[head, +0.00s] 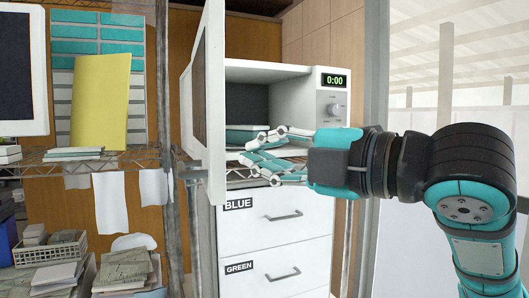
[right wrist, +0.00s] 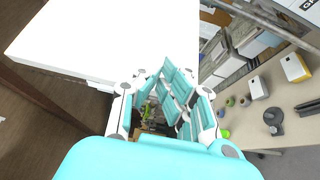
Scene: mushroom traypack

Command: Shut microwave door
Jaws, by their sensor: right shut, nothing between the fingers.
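The white microwave (head: 292,98) sits on a wire shelf with its door (head: 209,100) swung wide open toward me, seen nearly edge-on. Its display reads 0:00. My right gripper (head: 247,151) points left in front of the open cavity, to the right of the door's inner side. Its fingers are closed together and empty. Whether the fingertips touch the door cannot be told. In the right wrist view the gripper fingers (right wrist: 165,88) lie beside a large white surface (right wrist: 130,35), likely part of the microwave. My left gripper is not in view.
Below stand white drawers labelled BLUE (head: 268,216) and GREEN (head: 275,270). A metal rack post (head: 190,220) is left of the drawers. A yellow folder (head: 100,100) and stacked papers (head: 125,270) are on the left shelving.

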